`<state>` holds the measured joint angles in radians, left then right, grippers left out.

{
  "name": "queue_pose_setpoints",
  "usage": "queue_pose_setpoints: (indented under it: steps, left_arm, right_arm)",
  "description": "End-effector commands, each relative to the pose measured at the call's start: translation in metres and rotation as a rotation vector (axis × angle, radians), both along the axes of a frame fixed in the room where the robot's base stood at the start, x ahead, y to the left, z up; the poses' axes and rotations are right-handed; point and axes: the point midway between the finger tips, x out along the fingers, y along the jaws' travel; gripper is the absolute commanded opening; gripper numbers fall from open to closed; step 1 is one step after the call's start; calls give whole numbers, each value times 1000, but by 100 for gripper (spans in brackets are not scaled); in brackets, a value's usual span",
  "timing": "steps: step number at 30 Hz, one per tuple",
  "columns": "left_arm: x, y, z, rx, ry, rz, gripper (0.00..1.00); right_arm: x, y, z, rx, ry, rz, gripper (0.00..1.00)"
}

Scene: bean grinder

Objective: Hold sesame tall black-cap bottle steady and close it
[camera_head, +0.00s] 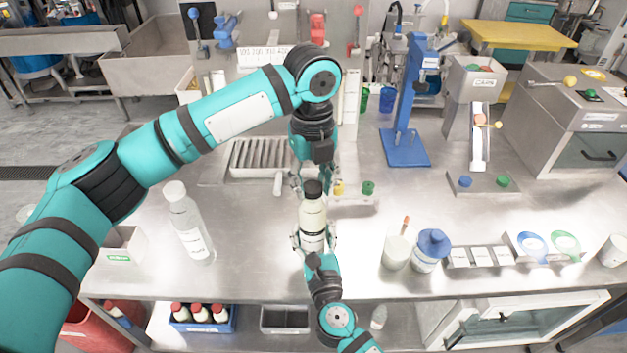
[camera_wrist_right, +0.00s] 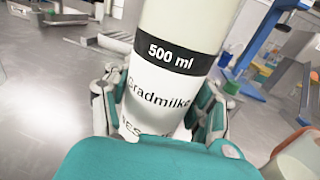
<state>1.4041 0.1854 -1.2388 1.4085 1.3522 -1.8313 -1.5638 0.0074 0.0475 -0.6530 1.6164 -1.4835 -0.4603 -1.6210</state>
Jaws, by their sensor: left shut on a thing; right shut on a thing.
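The tall black-cap bottle (camera_head: 313,215) stands upright at the middle of the bench, with pale contents. Its black cap (camera_head: 313,188) is at the top of the neck; whether it is fully seated cannot be told. My right gripper (camera_head: 313,240) is shut around the lower body from the front. In the right wrist view the bottle (camera_wrist_right: 182,40) fills the middle between the fingers, with a "500 ml" band; no sesame name is readable. My left gripper (camera_head: 312,182) reaches down from above, shut on the cap, its fingers at either side.
A clear white-capped bottle (camera_head: 190,225) stands at the left. A white cup (camera_head: 396,252) and a blue-lidded jar (camera_head: 430,250) stand at the right. A slatted metal tray (camera_head: 262,157) and a blue stand (camera_head: 405,148) are behind. Bare bench lies between the two bottles.

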Motion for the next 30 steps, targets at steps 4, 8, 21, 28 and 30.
queue_pose_setpoints:
  steps: [4,8,21,28,30]
  left_arm:
    - [0,1,0,-1,-1,-347,28]
    - [0,2,0,1,-1,-655,28]
    - [2,3,0,3,-1,-1394,28]
    - [2,3,0,3,-1,-1413,28]
    - [2,3,0,3,-1,-1413,28]
  right_arm:
    - [-1,0,-1,0,2,0,0]
    - [-1,0,-1,0,2,0,0]
    - [-1,0,-1,-1,3,0,0]
    - [-1,0,-1,-1,3,0,0]
    - [-1,0,-1,-1,3,0,0]
